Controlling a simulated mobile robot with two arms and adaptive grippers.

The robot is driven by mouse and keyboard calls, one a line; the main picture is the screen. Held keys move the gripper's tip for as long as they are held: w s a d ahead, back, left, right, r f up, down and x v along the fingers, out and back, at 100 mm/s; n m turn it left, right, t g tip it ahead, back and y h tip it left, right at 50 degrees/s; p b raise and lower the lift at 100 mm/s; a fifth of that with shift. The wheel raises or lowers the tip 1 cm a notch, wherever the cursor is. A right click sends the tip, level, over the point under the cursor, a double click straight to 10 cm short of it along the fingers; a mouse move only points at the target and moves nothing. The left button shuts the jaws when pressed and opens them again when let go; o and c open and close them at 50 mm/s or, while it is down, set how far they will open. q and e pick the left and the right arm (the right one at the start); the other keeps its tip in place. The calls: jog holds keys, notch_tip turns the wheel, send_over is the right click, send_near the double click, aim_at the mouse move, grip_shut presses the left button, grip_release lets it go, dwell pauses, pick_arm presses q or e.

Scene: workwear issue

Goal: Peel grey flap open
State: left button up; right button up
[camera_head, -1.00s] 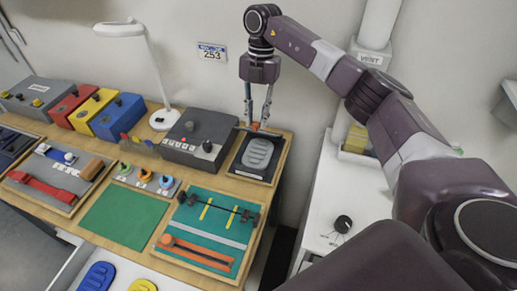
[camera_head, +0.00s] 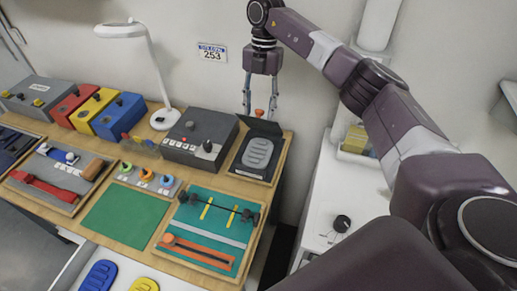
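The dark grey flap (camera_head: 259,126) stands raised and tilted along the back edge of a board at the right end of the bench. A small orange tab (camera_head: 259,113) is at its upper edge. The grey ribbed pad (camera_head: 257,153) lies uncovered on the dark board in front of the flap. My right gripper (camera_head: 260,110) points down just above the flap. Its fingers are spread, one on each side of the tab, with visible gaps. Whether a fingertip touches the flap is too small to tell. My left gripper is not in view.
A grey box with knobs (camera_head: 189,149) stands close left of the flap board. A white lamp (camera_head: 150,60) rises behind it. A teal panel with an orange strap (camera_head: 206,251) lies in front. A white cabinet top (camera_head: 336,205) is at the right, beyond a gap.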

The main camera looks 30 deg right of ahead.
jog(key=shift+r, duration=0.15)
notch_tip(320, 180, up, 9)
jog(key=s+a+p, duration=0.1)
jog(key=p, duration=0.6)
jog(key=shift+s+a+p, duration=0.25)
jog(key=shift+a+p, duration=0.05)
jog(key=shift+p, duration=0.1)
jog(key=shift+f, duration=0.2)
